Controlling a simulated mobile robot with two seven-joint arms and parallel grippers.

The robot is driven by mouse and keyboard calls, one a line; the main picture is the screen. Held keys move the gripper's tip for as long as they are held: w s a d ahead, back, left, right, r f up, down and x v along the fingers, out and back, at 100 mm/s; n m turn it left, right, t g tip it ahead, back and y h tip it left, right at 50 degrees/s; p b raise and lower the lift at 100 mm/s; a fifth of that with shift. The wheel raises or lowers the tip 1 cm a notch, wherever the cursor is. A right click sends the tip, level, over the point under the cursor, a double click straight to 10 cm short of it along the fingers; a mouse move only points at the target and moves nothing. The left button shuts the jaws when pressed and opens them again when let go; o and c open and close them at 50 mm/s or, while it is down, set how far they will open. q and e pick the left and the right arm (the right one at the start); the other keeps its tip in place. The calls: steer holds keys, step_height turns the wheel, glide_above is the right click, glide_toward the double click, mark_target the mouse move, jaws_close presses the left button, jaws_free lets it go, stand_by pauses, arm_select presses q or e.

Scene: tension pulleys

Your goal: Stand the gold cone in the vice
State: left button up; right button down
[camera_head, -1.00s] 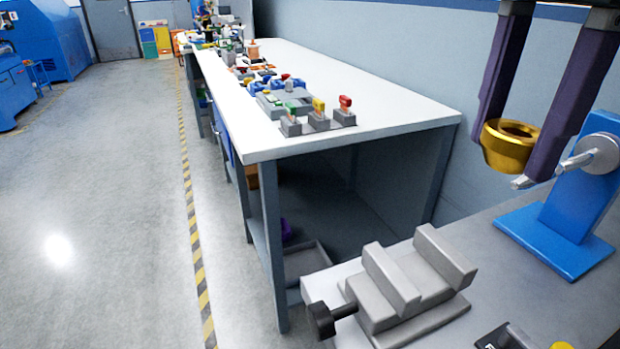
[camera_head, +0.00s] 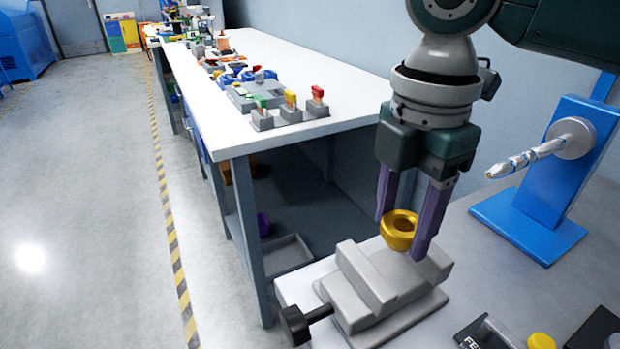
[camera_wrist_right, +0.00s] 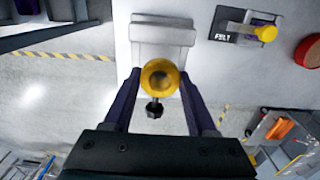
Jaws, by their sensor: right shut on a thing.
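The gold cone (camera_head: 399,229) is a short hollow gold piece with a round opening facing up. My right gripper (camera_head: 402,232) is shut on it, with a purple finger on each side. The grey vice (camera_head: 374,289) sits on the near bench, with a black screw knob at its left. In the head view the cone appears above or just behind the rear jaw; its exact height over the vice cannot be told. In the right wrist view the cone (camera_wrist_right: 160,78) is between the fingers, and the vice (camera_wrist_right: 163,38) shows beyond it. My left gripper is not in view.
A blue stand (camera_head: 551,185) with a drill-like bit pointing left rises right of my right gripper. A dark plate with a yellow knob (camera_head: 541,341) lies at the near right. A long white table (camera_head: 290,85) holds several blocks and tools.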

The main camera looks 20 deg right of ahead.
mark_target(390, 272)
steer(key=shift+f, duration=2.55)
steer(key=shift+f+b, duration=0.1)
steer(key=shift+b, duration=0.2)
steer(key=shift+c, duration=1)
jaws_free()
